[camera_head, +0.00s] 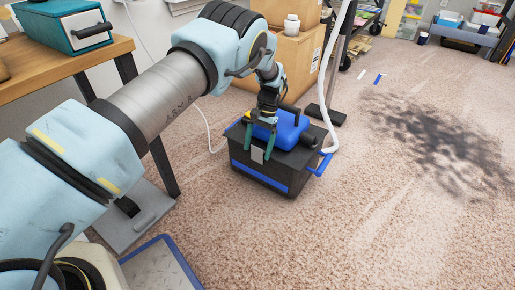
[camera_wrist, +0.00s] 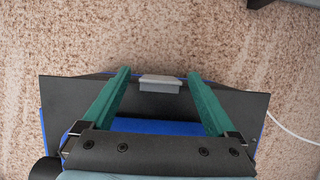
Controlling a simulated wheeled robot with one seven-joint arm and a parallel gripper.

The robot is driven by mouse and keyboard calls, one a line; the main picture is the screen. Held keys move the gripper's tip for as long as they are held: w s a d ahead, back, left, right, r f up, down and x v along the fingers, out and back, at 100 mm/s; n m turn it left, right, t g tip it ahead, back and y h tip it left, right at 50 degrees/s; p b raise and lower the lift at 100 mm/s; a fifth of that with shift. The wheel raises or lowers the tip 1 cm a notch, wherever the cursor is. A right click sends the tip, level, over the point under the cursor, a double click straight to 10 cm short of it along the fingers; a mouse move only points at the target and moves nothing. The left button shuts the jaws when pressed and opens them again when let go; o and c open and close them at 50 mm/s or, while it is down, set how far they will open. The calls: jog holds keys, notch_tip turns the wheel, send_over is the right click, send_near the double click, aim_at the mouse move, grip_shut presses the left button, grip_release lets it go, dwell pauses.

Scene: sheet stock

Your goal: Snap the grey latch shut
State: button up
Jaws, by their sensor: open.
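The grey latch (camera_head: 257,156) sits at the upper front edge of a black box (camera_head: 240,171) on the carpet. In the wrist view the latch (camera_wrist: 160,84) is a short grey block at the box's far rim, between my two green fingers. I cannot tell whether it is fastened. My gripper (camera_head: 261,151) is open, its fingers pointing down over the front of the box, one on each side of the latch. In the wrist view my gripper (camera_wrist: 159,73) is empty, with the fingertips near the rim. Whether they touch the box is unclear.
A blue piece (camera_head: 287,130) lies on top of the box, and a blue handle (camera_head: 320,165) sticks out at its right. Cardboard boxes (camera_head: 296,65) stand behind. A wooden table (camera_head: 70,55) is at the left. A white hose (camera_head: 330,75) hangs close by. Open carpet lies in front and right.

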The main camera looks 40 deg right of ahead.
aim_at(264, 146)
jog(key=p+v, duration=0.3)
jog(key=v, duration=0.7)
jog(key=shift+r, duration=0.15)
jog(key=shift+s, duration=0.1)
